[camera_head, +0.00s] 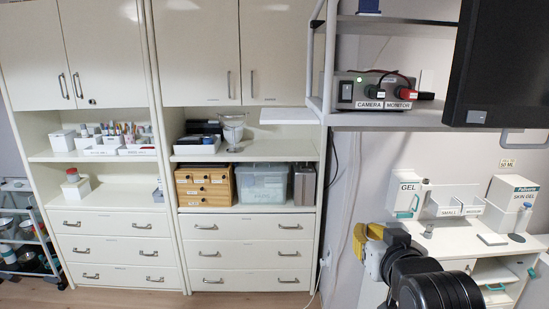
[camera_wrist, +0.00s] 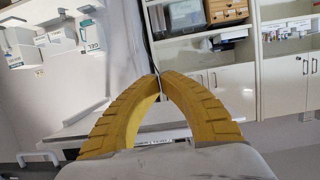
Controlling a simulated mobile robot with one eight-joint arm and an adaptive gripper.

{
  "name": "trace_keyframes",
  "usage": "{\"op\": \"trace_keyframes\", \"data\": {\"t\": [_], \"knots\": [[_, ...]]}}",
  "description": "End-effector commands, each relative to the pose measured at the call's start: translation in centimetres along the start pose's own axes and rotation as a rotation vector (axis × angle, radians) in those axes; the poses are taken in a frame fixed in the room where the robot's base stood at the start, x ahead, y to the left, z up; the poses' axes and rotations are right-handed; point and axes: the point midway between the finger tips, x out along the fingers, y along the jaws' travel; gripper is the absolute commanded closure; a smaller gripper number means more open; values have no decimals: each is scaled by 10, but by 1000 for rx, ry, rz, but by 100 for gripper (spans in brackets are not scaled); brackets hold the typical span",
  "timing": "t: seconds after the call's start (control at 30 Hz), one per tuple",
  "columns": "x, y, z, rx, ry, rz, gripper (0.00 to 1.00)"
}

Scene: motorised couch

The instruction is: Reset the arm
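My gripper shows in the wrist view (camera_wrist: 157,76) with two yellow ribbed fingers curving inward. Their tips meet, and nothing shows between them. In the head view its yellow part (camera_head: 361,240) is at the lower right, at the end of my black and grey arm. It is in front of the wall and to the left of the white counter (camera_head: 462,246). It appears apart from the furniture in both views.
Tall cream cabinets (camera_head: 115,237) with drawers and open shelves fill the left. A shelf frame (camera_head: 394,118) holds a CAMERA/MONITOR unit (camera_head: 372,91) above my arm. A trolley (camera_head: 27,237) stands far left.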

Motion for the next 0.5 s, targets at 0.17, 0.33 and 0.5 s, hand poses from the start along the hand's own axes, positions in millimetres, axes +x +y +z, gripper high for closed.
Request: {"op": "trace_keyframes", "data": {"t": [0.17,0.33,0.5], "knots": [[-3,-1,154,-4,-248,-1,100],[-22,-3,267,-8,-465,-9,100],[-40,-4,331,-12,-605,-17,100]]}}
